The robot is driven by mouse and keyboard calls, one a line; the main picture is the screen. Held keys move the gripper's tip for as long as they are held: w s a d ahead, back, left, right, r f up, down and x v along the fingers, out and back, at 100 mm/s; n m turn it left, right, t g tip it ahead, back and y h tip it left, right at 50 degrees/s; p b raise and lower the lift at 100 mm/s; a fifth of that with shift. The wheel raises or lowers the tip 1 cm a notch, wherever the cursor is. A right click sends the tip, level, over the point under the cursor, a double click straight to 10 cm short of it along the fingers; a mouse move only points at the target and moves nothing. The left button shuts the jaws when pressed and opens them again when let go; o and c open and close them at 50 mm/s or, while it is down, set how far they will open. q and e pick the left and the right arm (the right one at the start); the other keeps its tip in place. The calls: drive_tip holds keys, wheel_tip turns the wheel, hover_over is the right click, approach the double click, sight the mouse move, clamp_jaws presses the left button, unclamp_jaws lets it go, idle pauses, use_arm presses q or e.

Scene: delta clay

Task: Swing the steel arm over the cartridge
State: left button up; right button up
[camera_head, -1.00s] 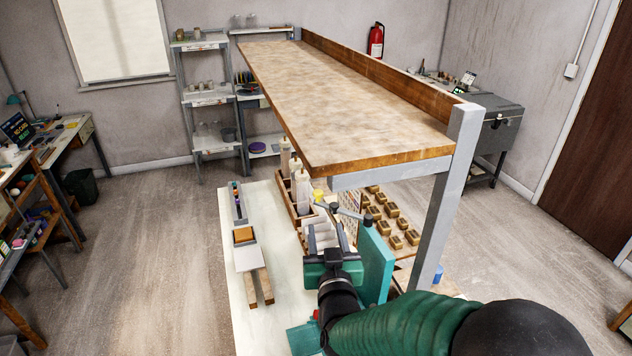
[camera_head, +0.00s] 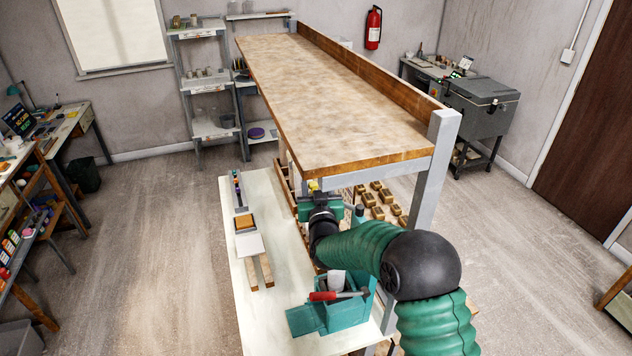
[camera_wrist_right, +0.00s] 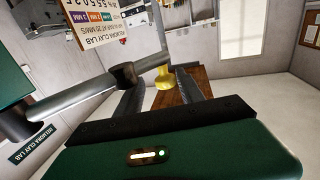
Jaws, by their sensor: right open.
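In the right wrist view a steel arm (camera_wrist_right: 88,105) runs from a pivot at left up to a dark collar and on behind my fingers' tips. My right gripper (camera_wrist_right: 163,95) is open, its two dark fingers apart. A yellow knob-like piece (camera_wrist_right: 165,78) shows between and beyond them; I cannot tell whether they touch it. In the head view my right gripper (camera_head: 318,200) is at the near end of the shelf, above the bench. It hides most of the steel arm there. I cannot make out the cartridge for certain. My left gripper is not in view.
A wooden shelf (camera_head: 330,100) on a grey post (camera_head: 432,165) overhangs the bench (camera_head: 262,310). A teal box (camera_head: 345,315) with a red-handled tool (camera_head: 323,296) stands near the front. Several brown blocks (camera_head: 375,198) lie right of my gripper. The bench's left strip is partly clear.

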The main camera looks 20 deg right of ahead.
drive_tip(key=shift+w+a+f, duration=0.1)
drive_tip(key=shift+w+a, duration=0.05)
drive_tip(key=shift+a, duration=0.2)
drive_tip(key=shift+c, duration=1.2)
drive_tip(key=shift+w+a, duration=0.1)
drive_tip(key=shift+a, duration=0.15)
drive_tip(key=c, duration=0.5)
drive_tip(key=shift+c, duration=1.1)
drive_tip(key=shift+d, duration=0.1)
clamp_jaws()
drive_tip(key=shift+d, duration=0.1)
